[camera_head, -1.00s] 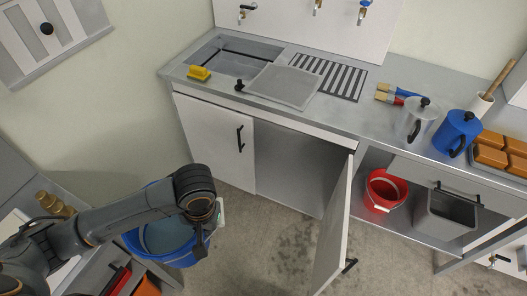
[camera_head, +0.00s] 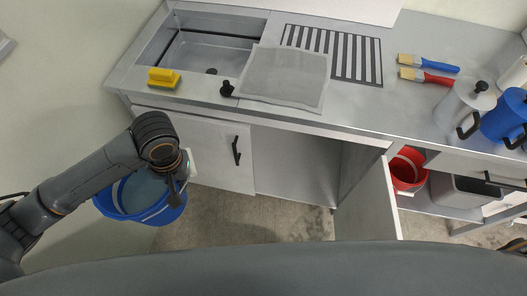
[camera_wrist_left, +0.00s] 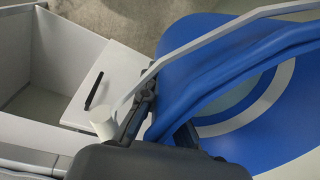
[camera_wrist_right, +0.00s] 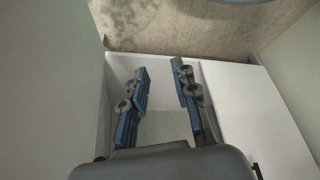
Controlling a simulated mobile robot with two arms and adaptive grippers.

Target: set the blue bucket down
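The blue bucket (camera_head: 135,208) hangs at the left of the head view, in front of the closed cabinet door under the sink. Its inside looks pale grey-blue. My left gripper (camera_head: 177,180) is at the bucket's right side, by its white handle grip (camera_head: 193,163).
An open cabinet door (camera_head: 368,205) juts out. A red bucket (camera_head: 405,170) stands under the counter. Bare floor (camera_head: 235,220) shows before the cabinet.

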